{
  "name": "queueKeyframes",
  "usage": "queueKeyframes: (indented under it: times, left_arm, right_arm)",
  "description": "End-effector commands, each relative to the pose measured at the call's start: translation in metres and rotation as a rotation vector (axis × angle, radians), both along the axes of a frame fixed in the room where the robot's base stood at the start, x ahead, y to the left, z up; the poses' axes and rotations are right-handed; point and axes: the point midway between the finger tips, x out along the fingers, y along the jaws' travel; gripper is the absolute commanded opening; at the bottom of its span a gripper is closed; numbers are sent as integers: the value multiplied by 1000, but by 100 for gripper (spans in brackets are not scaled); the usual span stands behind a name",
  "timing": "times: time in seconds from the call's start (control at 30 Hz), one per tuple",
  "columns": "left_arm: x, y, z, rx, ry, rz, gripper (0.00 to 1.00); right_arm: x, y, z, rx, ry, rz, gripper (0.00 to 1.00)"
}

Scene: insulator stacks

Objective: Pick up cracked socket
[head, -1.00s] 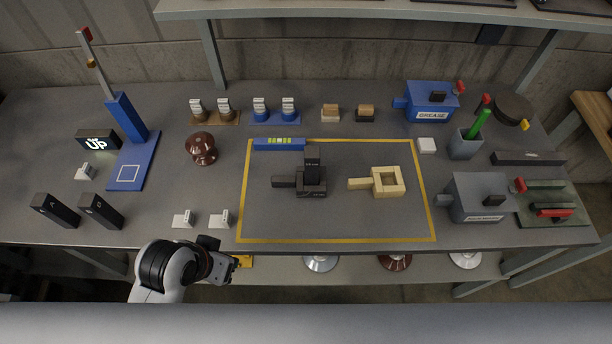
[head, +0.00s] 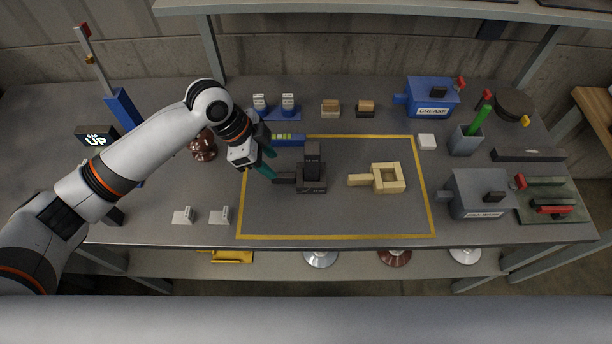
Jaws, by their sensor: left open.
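A dark socket-like piece (head: 312,188) with a handle pointing left lies inside the yellow outline, and a black block (head: 312,158) stands in or against it. A tan square socket (head: 401,178) with an open middle and a handle to the left lies to its right. I cannot make out a crack on either. My left gripper (head: 271,163) has teal fingers, is open and empty, and hangs just left of and above the dark piece's handle (head: 284,177). My right gripper is not in view.
A blue level (head: 289,140) lies at the outline's back left edge. A brown insulator (head: 203,148) stands partly behind my arm. A blue grease box (head: 432,97) and a grey box (head: 478,197) stand right. The outline's front strip is clear.

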Motion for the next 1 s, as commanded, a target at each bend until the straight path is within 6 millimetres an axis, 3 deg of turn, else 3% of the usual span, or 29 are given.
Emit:
queueKeyframes:
  times: [0.1,0.27,0.5,0.83,1.0]
  left_arm:
    - [18,16,13,20,-1,-23,42]
    - [23,17,12,22,7,-35,42]
    - [23,1,-26,23,9,-34,42]
    - [23,-11,-53,21,7,-33,42]
    - [24,-20,-79,22,7,-33,42]
  right_arm:
    - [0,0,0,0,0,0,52]
    - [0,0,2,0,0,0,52]
    - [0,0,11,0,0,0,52]
    - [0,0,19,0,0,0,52]
    - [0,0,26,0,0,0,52]
